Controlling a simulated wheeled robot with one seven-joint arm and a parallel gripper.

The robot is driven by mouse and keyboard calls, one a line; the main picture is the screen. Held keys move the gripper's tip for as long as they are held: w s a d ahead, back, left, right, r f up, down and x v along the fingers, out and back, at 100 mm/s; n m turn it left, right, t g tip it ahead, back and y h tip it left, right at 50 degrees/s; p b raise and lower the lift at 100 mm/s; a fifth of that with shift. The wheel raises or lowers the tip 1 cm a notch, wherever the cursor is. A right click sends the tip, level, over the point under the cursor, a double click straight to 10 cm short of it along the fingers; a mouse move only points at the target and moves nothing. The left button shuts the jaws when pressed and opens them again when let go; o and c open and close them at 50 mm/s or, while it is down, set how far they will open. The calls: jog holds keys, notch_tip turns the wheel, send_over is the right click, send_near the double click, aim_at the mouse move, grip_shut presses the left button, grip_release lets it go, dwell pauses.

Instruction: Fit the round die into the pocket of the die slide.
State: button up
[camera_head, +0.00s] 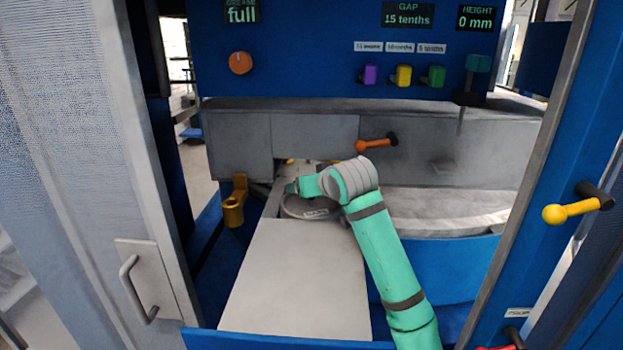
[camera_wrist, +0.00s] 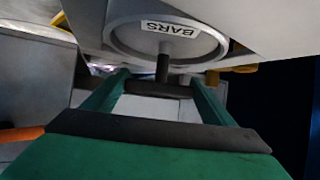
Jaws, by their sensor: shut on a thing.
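The round die (camera_head: 312,209) is a grey disc with a white label, at the far end of the pale flat die slide (camera_head: 295,285) in the head view. In the wrist view the die (camera_wrist: 188,42) shows its "BARS" label upside down and a dark stem. My gripper (camera_wrist: 161,82) is shut on that stem. In the head view my gripper (camera_head: 293,187) is above the die and hides part of it. The pocket is not clearly visible; I cannot tell whether the die is seated in it or above it.
A grey machine block with an orange handle (camera_head: 376,143) stands just behind my gripper. A yellow bracket (camera_head: 234,203) is left of the die. A mesh door (camera_head: 85,130) stands at the left, and a blue post with a yellow-knobbed lever (camera_head: 570,211) at the right.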

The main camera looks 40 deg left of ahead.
jog(key=shift+f, duration=0.4)
dwell(0.3)
jog(key=o, duration=2.1)
jog(key=shift+f, duration=0.15)
jog(key=shift+r, duration=0.65)
jog(key=v, duration=1.2)
